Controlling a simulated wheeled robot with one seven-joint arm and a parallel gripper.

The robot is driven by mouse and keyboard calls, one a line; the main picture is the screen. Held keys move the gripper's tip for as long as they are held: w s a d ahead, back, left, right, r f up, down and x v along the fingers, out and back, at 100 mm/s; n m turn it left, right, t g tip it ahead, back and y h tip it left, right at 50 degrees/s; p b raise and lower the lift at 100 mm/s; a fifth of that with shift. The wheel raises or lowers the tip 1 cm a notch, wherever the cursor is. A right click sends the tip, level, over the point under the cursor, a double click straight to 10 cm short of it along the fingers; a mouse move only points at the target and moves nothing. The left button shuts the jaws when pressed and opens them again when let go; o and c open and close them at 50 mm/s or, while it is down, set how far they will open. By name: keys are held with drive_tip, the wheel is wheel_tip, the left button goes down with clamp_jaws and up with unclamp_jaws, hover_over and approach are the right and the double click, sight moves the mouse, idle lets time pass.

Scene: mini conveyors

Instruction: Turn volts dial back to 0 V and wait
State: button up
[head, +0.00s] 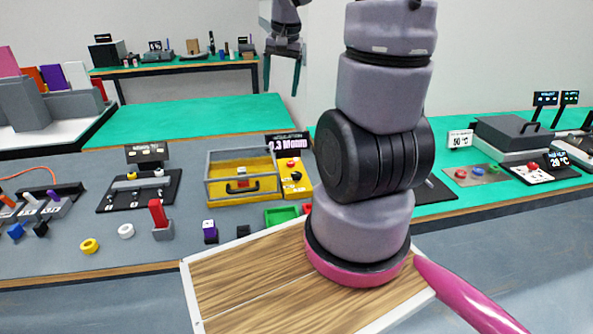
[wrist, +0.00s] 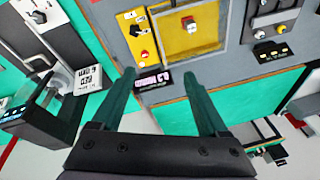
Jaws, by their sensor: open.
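In the wrist view the same yellow panel (wrist: 133,30) shows at upper middle, with a knob (wrist: 136,30) and red button. I cannot read a volts mark, so I cannot tell which knob is the volts dial. A dark display (head: 287,141) with pale pink text stands behind the panel; its text is not clearly readable. My gripper (head: 282,80) is open and empty, raised high above the far side of the bench, apart from the panel.
The yellow drawer box (head: 242,190) sits in a grey frame. A black board with small switches (head: 140,190), a red lever (head: 158,213), a purple block (head: 210,230) and rings lie on the grey bench. Right, a green table (head: 520,190) holds a grey lidded device.

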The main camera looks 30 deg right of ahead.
drive_tip(key=w+d+f+m+g, duration=0.1)
drive_tip(key=w+d+f+g, duration=0.2)
drive_tip(key=f, duration=0.7)
hover_over(296, 174)
wheel_tip(296, 174, down, 9)
drive_tip(key=shift+m, duration=0.4)
drive_tip(key=f, duration=1.1)
drive_tip(key=shift+w+d, duration=0.15)
drive_tip(key=shift+d, duration=0.05)
clamp_jaws()
